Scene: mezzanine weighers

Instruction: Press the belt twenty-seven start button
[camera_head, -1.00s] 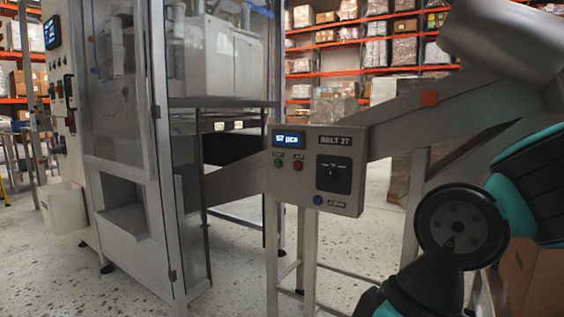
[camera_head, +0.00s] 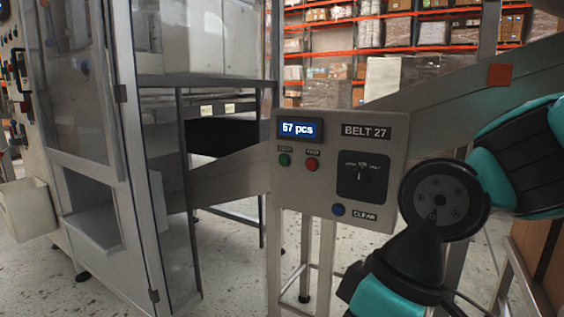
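The grey belt 27 control box (camera_head: 322,190) stands on legs in the middle of the view, with the label "BELT 27" at its upper right. A lit display (camera_head: 299,129) reads "57 pcs". Below it sit a green button (camera_head: 284,160) and a red button (camera_head: 311,165), each under a small label too blurred to read surely. My arm is at the right, partly in front of the box's right edge. My gripper is out of view.
A clear-panelled machine cabinet (camera_head: 161,230) stands close on the left, with a white bin (camera_head: 27,208) at its side. An inclined conveyor (camera_head: 440,92) rises behind the box to the right. Cardboard boxes (camera_head: 541,262) stand at the lower right. Speckled floor shows between the cabinet and the legs.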

